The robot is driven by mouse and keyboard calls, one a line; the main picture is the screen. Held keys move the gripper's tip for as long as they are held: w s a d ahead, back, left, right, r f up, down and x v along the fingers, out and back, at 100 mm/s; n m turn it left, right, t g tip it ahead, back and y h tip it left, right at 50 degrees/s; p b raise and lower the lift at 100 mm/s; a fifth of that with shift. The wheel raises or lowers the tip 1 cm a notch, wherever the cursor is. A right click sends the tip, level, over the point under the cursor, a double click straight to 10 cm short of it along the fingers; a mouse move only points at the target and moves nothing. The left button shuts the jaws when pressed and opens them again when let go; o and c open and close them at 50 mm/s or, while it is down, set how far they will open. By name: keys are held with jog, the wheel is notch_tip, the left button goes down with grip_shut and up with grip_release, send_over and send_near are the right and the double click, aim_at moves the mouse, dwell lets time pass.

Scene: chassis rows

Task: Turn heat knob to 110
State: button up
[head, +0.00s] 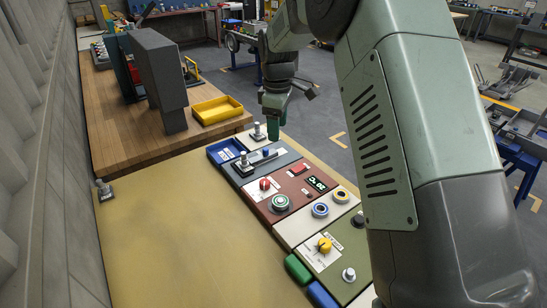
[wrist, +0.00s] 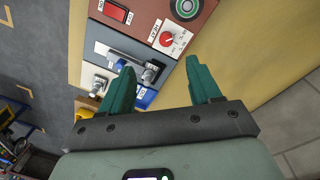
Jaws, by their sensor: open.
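The red heat knob (head: 264,184) sits on a white dial plate on the dark red panel section. It also shows in the wrist view (wrist: 167,38), beyond my fingertips and between them; its pointer setting is too small to read. A black display (head: 316,183) with green characters, seemingly about 80 °C, is on the same red section. My gripper (head: 275,125) hangs above the far end of the panel row, apart from the knob. Its two green fingers (wrist: 160,75) are open and empty in the wrist view.
A red rocker switch (wrist: 115,11), a green round button (head: 280,202) and a slider (head: 262,155) are near the knob. A yellow knob (head: 324,245) is nearer the front. A yellow tray (head: 217,110) and grey upright block (head: 160,80) stand on the wooden bench. The tan board left of the panels is mostly clear.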

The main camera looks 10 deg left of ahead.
aim_at(264, 181)
jog(key=a+f+n, duration=0.1)
jog(key=f, duration=0.6)
jog(key=w+a+f+n, duration=0.1)
jog(key=a+f, duration=0.1)
jog(key=f, duration=0.5)
jog(key=a+f+g, duration=0.1)
jog(key=f, duration=0.7)
jog(key=shift+w+a+n, duration=0.3)
jog(key=shift+w+n, duration=0.05)
jog(key=shift+n, duration=0.05)
jog(key=c, duration=1)
jog(key=shift+c, duration=0.2)
